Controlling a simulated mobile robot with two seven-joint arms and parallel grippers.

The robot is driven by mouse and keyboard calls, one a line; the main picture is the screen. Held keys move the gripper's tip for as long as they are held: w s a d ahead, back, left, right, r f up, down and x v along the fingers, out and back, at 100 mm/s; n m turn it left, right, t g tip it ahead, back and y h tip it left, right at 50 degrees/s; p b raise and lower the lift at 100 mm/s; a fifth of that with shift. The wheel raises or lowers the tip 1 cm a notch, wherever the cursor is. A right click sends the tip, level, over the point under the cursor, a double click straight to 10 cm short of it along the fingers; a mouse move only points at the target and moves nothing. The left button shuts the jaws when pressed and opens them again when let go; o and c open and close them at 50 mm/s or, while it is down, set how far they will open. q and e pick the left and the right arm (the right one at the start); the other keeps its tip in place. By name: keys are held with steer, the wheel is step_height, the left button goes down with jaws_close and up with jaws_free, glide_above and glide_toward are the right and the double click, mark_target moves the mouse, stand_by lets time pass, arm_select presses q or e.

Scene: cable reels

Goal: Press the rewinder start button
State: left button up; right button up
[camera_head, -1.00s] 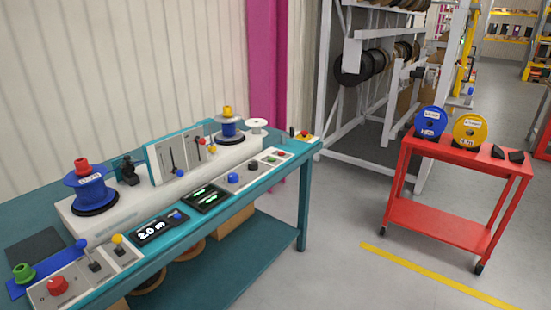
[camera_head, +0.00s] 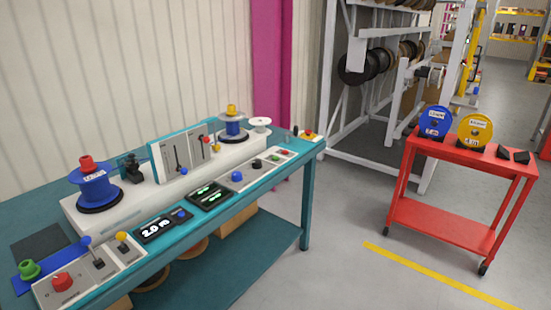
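The rewinder stands on a teal bench at the left of the head view. Its white body (camera_head: 150,198) carries a blue spool with a red cap (camera_head: 95,186) at the near end and another blue spool with a yellow cap (camera_head: 232,125) at the far end. A front panel has a red knob (camera_head: 62,281), levers and a display (camera_head: 160,226) reading about 2.0 m. A green mushroom-shaped part (camera_head: 29,269) sits at the near left. A small green button (camera_head: 274,157) and red button (camera_head: 284,152) are on the far panel. No label identifies the start button. Neither gripper shows.
A red cart (camera_head: 463,152) with blue and yellow reels stands at the right. A white rack (camera_head: 335,85) with dark reels is behind. The bench's teal leg (camera_head: 306,205) marks its right end. Grey floor between bench and cart is clear.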

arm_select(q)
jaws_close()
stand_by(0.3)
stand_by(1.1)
